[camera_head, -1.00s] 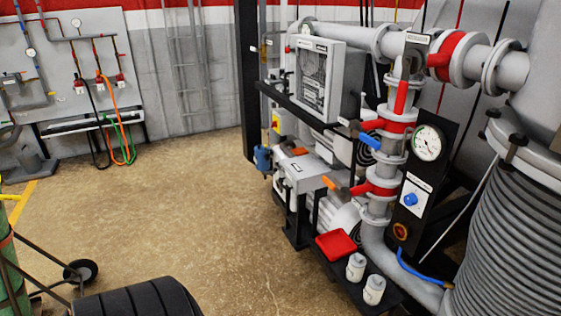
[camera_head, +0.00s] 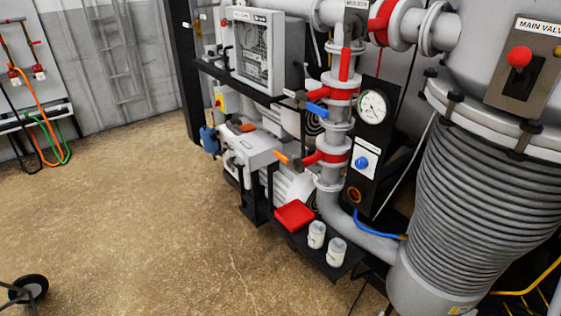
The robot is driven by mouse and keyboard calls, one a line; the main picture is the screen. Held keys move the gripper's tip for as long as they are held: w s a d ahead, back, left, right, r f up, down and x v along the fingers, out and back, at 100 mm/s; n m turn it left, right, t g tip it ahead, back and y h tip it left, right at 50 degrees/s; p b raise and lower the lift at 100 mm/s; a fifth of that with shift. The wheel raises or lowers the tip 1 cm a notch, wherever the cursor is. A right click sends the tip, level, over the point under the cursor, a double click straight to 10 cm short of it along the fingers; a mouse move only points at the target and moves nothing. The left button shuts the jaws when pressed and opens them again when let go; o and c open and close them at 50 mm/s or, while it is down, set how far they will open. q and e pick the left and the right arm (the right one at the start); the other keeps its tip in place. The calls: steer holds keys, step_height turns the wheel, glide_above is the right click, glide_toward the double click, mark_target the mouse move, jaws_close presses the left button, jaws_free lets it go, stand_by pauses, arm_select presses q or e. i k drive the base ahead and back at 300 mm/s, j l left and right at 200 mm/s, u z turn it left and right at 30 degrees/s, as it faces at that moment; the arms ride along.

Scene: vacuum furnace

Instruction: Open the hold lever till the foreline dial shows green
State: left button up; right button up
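The round white dial (camera_head: 373,107) sits on a black upright panel beside the grey foreline pipe. Its face has a small green mark, but I cannot read where the needle points. Several levers sit on the vertical pipe: a red lever (camera_head: 344,64) standing upright, a blue lever (camera_head: 317,109) pointing left, and an orange lever (camera_head: 281,157) lower down, also pointing left. Small tags near them are too small to read, so I cannot tell which is the hold lever. Neither of my grippers is in view.
A large ribbed grey body (camera_head: 485,215) stands at the right, below a plate marked MAIN VALVE (camera_head: 525,65) with a red knob. A red box (camera_head: 294,215) and two white jars (camera_head: 317,234) sit on a low black shelf.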

mark_target(282, 157)
steer(key=i+j, duration=0.3)
steer(key=j, duration=0.15)
steer(key=i+j, duration=0.25)
steer(key=j, duration=0.15)
steer(key=i+j, duration=0.3)
steer(key=j, duration=0.15)
steer(key=i+j, duration=0.25)
steer(key=j, duration=0.2)
steer(key=i+j+z, duration=0.1)
steer(key=i+j, duration=0.2)
steer(key=j, duration=0.1)
